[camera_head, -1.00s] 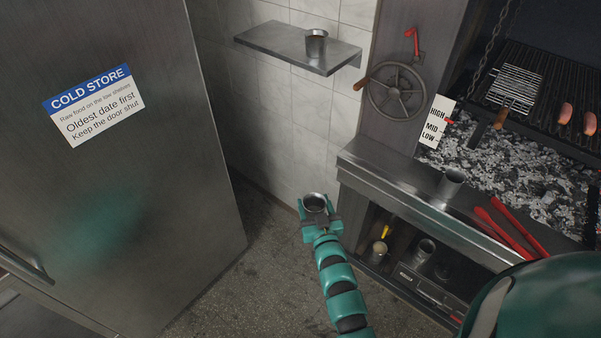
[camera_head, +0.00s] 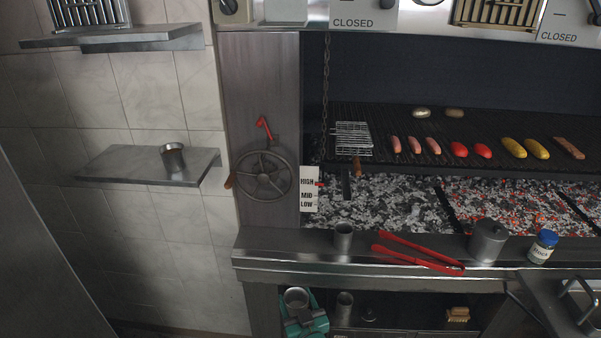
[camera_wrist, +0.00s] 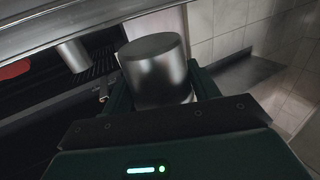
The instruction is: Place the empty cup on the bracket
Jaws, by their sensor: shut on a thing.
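My gripper (camera_head: 302,312) is low in front of the grill counter, at the bottom of the head view. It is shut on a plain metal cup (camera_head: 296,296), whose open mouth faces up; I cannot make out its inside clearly. In the wrist view the held cup (camera_wrist: 153,68) stands between the fingers. A steel wall shelf (camera_head: 125,163), which looks like the bracket, is up and left of my gripper. Another metal cup (camera_head: 172,157) stands upright on its right half. The shelf's left part is bare.
Another cup (camera_head: 344,304) is on the shelf below. A handwheel (camera_head: 263,177) sits between wall shelf and grill.

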